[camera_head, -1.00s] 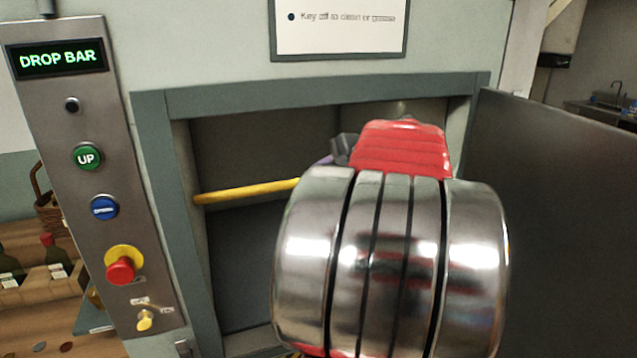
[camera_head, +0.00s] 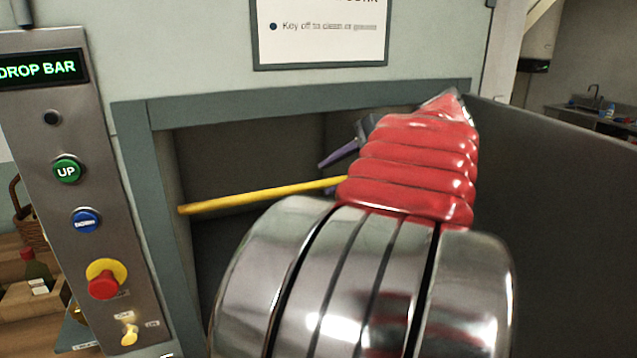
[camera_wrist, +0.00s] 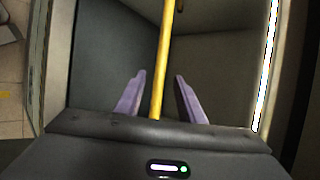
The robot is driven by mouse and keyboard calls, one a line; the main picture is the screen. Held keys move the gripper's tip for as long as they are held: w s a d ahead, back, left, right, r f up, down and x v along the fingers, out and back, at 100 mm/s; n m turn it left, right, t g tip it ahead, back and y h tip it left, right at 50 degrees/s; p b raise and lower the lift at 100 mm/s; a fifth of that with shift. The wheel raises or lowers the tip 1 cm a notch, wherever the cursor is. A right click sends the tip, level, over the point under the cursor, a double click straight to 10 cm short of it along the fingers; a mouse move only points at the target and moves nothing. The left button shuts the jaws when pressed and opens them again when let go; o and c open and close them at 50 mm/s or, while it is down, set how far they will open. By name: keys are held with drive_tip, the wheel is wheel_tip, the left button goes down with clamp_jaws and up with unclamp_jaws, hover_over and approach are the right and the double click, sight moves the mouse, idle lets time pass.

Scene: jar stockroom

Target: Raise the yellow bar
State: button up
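The yellow bar (camera_head: 262,195) runs across the recess opening in the head view, a little tilted, its right part hidden behind my arm. In the wrist view the yellow bar (camera_wrist: 164,62) runs from the top down between the two purple fingers of my gripper (camera_wrist: 160,95). The fingers stand apart, with a gap on each side of the bar. I cannot tell how deep the bar lies between them. In the head view my gripper (camera_head: 338,152) is partly hidden by my red and metal arm, with one purple finger showing above the bar.
A control panel (camera_head: 105,270) reading DROP BAR stands at left, with a green UP button (camera_head: 67,170), a blue button (camera_head: 86,220), a red knob (camera_head: 104,283) and a key switch (camera_head: 129,334). A dark door panel (camera_head: 560,220) stands open at right. A sign (camera_head: 320,40) hangs above.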

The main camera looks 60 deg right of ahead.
drive_tip(key=shift+v, duration=1.05)
